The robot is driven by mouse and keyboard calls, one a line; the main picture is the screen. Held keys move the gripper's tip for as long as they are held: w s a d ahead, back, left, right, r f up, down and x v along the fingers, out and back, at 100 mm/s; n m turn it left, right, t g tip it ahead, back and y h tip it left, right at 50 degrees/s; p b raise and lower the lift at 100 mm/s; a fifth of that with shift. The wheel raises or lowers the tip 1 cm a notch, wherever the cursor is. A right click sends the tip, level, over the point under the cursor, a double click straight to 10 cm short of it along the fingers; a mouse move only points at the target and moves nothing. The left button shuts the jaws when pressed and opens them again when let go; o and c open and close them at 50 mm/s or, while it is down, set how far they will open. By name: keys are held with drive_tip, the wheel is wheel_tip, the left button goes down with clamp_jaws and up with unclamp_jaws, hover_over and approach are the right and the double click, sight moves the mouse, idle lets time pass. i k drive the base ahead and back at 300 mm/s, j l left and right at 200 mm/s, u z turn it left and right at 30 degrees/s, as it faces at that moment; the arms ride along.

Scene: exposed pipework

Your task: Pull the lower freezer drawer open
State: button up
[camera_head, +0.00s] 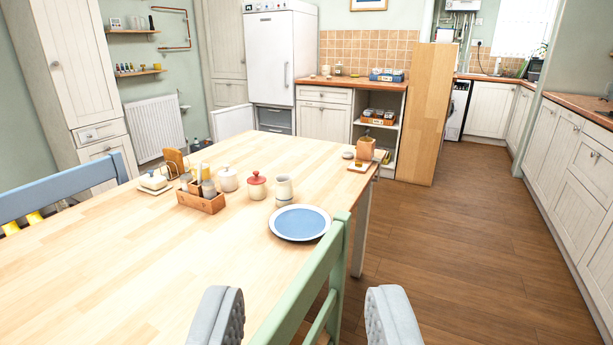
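A tall white fridge-freezer (282,59) stands against the back wall, left of centre. Its upper door is shut. The low freezer door (232,121) stands open to the left. Grey drawer fronts show in the freezer opening: an upper one (275,116) and a lower one (278,129), apparently pushed in. The table's far edge comes close below them and may hide part of the lower front.
A wooden table (130,245) with a blue plate (300,222), jars and a condiment box lies between me and the freezer. A green chair (305,285) is close ahead and a blue chair (62,192) at left. Wooden floor (455,235) is clear at right, beside white cabinets.

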sight(285, 133)
drive_tip(key=i+l+z, duration=0.4)
drive_tip(key=i+l, duration=0.25)
drive_tip(key=l, duration=0.3)
drive_tip(key=i+l+z, duration=0.4)
drive_tip(key=i+l, duration=0.3)
drive_tip(key=i+u, duration=0.1)
drive_tip(key=i, duration=1.65)
drive_tip(key=i+l, duration=0.2)
drive_tip(key=i, duration=1.55)
drive_tip(key=i+j+u, duration=0.15)
drive_tip(key=i+u, duration=1)
drive_tip(key=i+l+u, duration=0.2)
drive_tip(key=i+u, duration=0.15)
drive_tip(key=i+j+u, duration=0.3)
drive_tip(key=i, duration=0.5)
drive_tip(key=i+l+u, duration=0.1)
drive_tip(key=i+u, duration=0.2)
drive_tip(key=i, duration=0.45)
drive_tip(key=i+j+z, duration=0.15)
drive_tip(key=i+z, duration=0.15)
drive_tip(key=i, duration=0.35)
drive_tip(key=i+j+z, duration=0.1)
drive_tip(key=i+j, duration=0.25)
